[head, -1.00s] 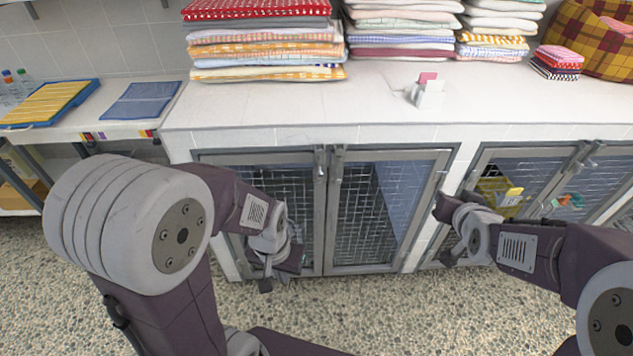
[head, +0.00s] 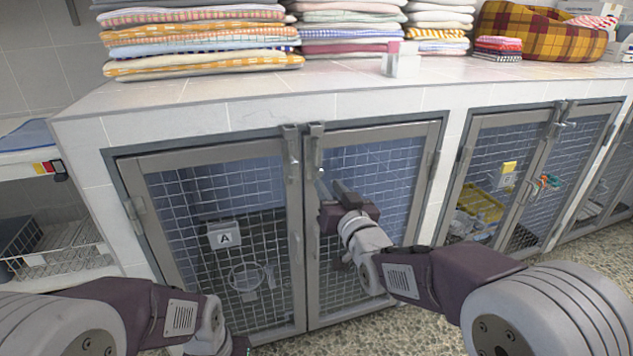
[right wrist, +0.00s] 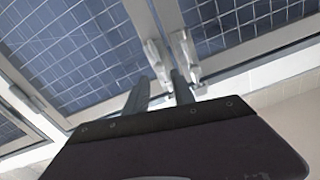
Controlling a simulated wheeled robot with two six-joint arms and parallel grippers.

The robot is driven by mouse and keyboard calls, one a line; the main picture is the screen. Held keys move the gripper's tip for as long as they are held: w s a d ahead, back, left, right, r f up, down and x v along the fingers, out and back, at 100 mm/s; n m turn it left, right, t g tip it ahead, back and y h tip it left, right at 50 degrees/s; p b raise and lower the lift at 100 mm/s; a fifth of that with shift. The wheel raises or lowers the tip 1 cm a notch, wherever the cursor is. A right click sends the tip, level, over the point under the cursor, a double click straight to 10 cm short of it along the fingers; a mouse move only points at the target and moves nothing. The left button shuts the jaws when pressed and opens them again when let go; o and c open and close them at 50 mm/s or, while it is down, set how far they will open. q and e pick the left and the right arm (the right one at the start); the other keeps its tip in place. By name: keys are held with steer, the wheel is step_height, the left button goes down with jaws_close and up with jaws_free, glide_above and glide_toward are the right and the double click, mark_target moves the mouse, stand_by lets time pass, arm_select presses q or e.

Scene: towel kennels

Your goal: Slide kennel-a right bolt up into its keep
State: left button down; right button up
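Kennel A has two closed mesh doors, and a card marked A (head: 224,236) hangs on the left one. The right bolt (head: 314,145) is upright at the top inner edge of the right door (head: 386,130), beside the left bolt (head: 292,145). My right gripper (head: 331,184) is open, in front of the right door just below the right bolt. In the right wrist view its parted fingers (right wrist: 159,84) point toward the right bolt (right wrist: 157,62); I cannot tell whether they touch it. My left gripper (head: 238,346) is low at the bottom edge, mostly cut off.
Folded towels (head: 200,40) and a plaid pet bed (head: 545,30) stand on the white counter (head: 260,105). Another kennel (head: 510,165) with a yellow tag is to the right. A wire basket (head: 55,245) sits on the left shelf.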

mark_target(321, 174)
steer(key=b+x, duration=0.2)
steer(key=x, duration=0.6)
steer(key=shift+w+f, duration=0.1)
steer(key=shift+w, duration=0.3)
jaws_close()
stand_by(0.8)
